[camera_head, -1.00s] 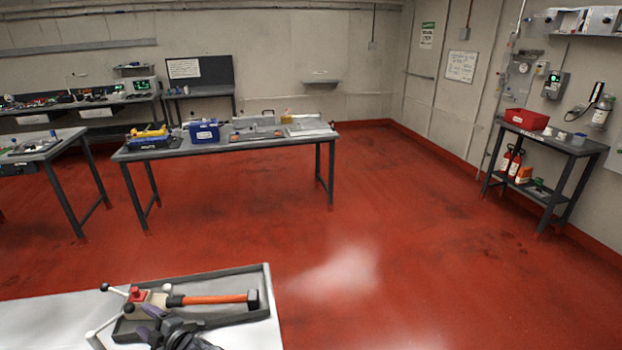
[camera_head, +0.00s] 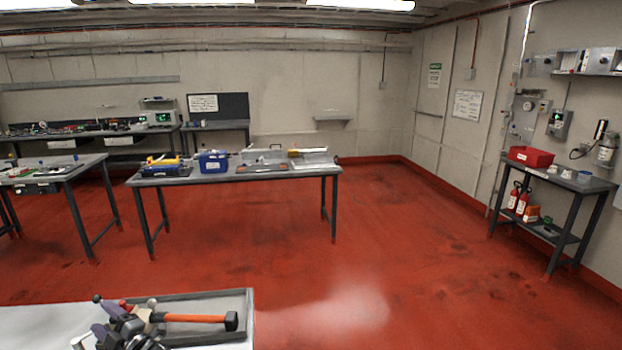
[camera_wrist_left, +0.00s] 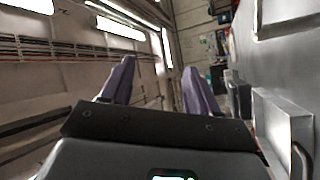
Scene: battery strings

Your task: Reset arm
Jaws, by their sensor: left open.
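My left gripper (camera_head: 101,326) is at the bottom left of the head view, in front of the left part of a grey tray (camera_head: 249,312). Its purple fingers are spread. In the left wrist view the gripper (camera_wrist_left: 158,75) is open, with nothing between its fingers, which point towards a wall and ceiling lights. A hammer (camera_head: 195,318) with an orange handle and dark head lies in the tray. A red part (camera_head: 125,304) and some knobs show behind the gripper, mostly hidden by it. My right gripper is not in view.
The tray is on a white table (camera_head: 30,325) at the bottom left. Across the open red floor stands a bench (camera_head: 240,174) with a blue box (camera_head: 213,161) and tools. A side table (camera_head: 562,178) with a red bin (camera_head: 531,157) is at the right.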

